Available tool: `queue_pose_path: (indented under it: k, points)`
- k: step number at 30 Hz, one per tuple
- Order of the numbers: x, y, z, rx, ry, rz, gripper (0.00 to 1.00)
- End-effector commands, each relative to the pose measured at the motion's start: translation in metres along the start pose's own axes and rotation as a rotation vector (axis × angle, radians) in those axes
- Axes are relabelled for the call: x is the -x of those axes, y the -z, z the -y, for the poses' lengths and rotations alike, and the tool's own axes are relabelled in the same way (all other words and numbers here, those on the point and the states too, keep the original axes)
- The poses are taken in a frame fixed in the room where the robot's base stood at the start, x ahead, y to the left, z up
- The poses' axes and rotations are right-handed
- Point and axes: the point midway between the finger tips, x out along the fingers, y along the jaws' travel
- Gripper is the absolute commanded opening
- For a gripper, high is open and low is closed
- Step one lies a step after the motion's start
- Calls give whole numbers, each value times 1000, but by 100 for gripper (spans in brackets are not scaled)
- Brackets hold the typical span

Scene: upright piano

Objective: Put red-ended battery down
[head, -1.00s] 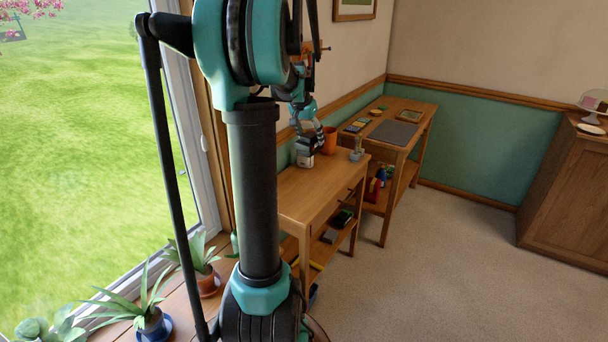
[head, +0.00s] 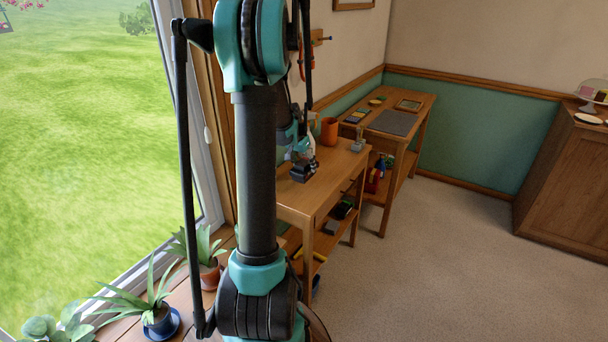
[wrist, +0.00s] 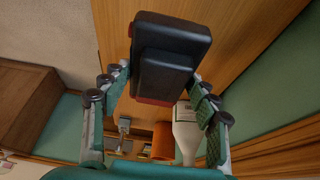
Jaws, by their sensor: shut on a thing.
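In the wrist view the red-ended battery (wrist: 172,60) is a black block with a dark red strip at its lower end. My gripper (wrist: 157,88) is shut on it, with a finger at either side. In the head view the battery (head: 304,171) is a small dark block low over the near wooden table (head: 312,202). My arm's column hides part of my arm there. I cannot tell whether the battery touches the tabletop.
An orange cup (head: 329,131), a white bottle (wrist: 187,132) and a small grey item (head: 358,145) stand at the table's far end. Another table with a grey mat (head: 392,122) is beyond. Potted plants (head: 157,316) line the window side.

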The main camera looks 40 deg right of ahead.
Motion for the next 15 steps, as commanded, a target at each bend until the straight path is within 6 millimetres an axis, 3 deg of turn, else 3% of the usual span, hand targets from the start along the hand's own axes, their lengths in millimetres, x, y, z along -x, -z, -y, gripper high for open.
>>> queue_pose_path:
  k: [15]
  points:
    - [-42, -17, 0, 0, 0, 0, 13]
